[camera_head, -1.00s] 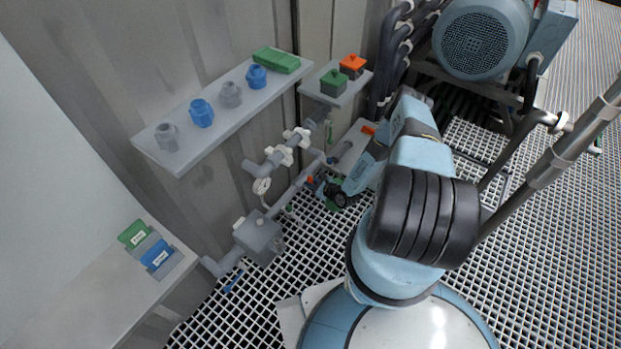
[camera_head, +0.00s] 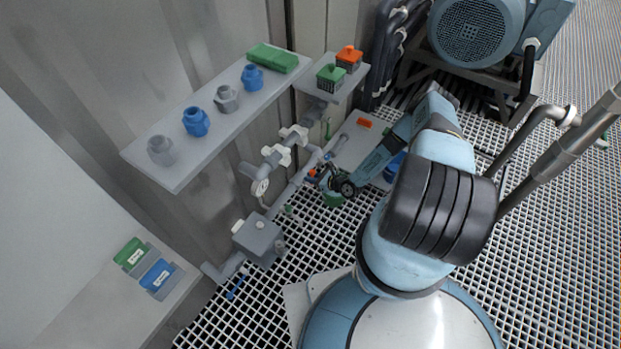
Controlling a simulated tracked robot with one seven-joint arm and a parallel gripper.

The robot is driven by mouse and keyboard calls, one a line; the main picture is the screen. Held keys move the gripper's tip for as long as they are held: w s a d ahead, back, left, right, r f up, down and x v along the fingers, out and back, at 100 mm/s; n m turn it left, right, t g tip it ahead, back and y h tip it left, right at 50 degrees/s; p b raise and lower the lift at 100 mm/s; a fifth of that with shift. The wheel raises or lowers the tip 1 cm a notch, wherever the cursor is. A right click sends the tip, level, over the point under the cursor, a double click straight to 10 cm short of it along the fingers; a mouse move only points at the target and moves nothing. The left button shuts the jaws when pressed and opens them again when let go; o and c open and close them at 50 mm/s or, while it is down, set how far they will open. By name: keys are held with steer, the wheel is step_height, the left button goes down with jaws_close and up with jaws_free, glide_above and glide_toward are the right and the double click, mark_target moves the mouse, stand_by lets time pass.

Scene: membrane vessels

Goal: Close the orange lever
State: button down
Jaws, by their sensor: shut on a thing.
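A small orange lever (camera_head: 312,173) shows on the grey pipe, in the middle of the view. My gripper (camera_head: 320,178) is at the lever, at the far end of my blue arm. The jaws are shut on the lever, as far as this small view shows. The fingertips are tiny and partly hidden by the dark wrist part, so the lever's exact angle cannot be told. A green thing (camera_head: 333,199) sits just below my gripper.
A shelf (camera_head: 172,178) with blue and grey fittings overhangs the pipes at left. A smaller shelf (camera_head: 337,94) holds a green and an orange box. White valves (camera_head: 277,155) and a grey box (camera_head: 257,238) are on the pipework. A motor (camera_head: 480,32) stands at upper right.

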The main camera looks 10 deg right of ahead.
steer(key=shift+d+f, duration=0.1)
steer(key=shift+d, duration=0.05)
steer(key=c, duration=1.1)
jaws_free()
steer(key=v, duration=1.3)
steer(key=shift+s+d+r, duration=0.2)
steer(key=shift+s+d, duration=0.05)
